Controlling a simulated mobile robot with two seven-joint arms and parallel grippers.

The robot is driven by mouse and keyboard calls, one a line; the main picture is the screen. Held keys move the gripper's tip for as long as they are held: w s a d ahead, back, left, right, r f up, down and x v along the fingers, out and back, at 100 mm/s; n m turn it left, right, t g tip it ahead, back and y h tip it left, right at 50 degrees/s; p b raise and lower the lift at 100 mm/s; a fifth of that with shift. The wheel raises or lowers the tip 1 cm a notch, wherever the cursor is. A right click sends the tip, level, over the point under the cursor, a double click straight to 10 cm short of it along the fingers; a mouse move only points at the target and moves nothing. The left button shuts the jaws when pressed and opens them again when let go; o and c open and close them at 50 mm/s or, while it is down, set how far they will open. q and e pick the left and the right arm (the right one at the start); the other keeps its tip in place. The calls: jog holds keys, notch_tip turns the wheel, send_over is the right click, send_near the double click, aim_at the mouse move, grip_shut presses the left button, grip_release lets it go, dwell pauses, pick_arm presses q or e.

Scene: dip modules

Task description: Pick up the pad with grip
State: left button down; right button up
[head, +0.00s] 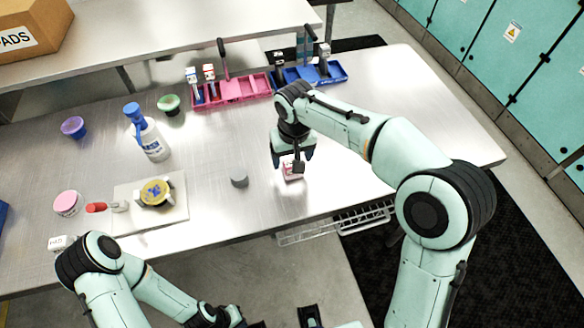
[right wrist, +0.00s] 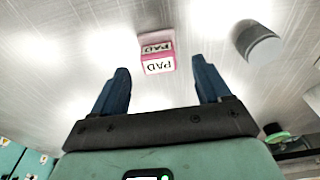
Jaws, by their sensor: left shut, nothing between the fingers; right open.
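A small pink and white block marked PAD (head: 291,172) lies on the metal table in the head view, partly hidden by my right gripper. In the right wrist view the PAD block (right wrist: 158,54) shows two labelled faces. It lies beyond the fingertips, in line with the gap between them. My right gripper (head: 292,154) is open and points down over the block. Its blue fingers (right wrist: 160,72) hold nothing. My left gripper (head: 232,315) is low at the bottom edge of the head view, off the table, shut and empty.
A grey cylinder (head: 239,181) stands left of the block. Farther left are a board (head: 178,214) with a yellow-topped cup, and a white bottle (head: 152,142). Pink (head: 240,90) and blue (head: 325,77) trays are at the back. The table right of the block is clear.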

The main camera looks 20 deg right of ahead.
jog(key=f, duration=0.4)
jog(key=shift+w+d, duration=0.1)
jog(key=shift+w, duration=0.15)
pick_arm(q)
jog(key=shift+f, duration=0.1)
pick_arm(e)
jog(key=c, duration=1)
jog(key=shift+c, duration=0.2)
jog(key=shift+r, duration=0.1)
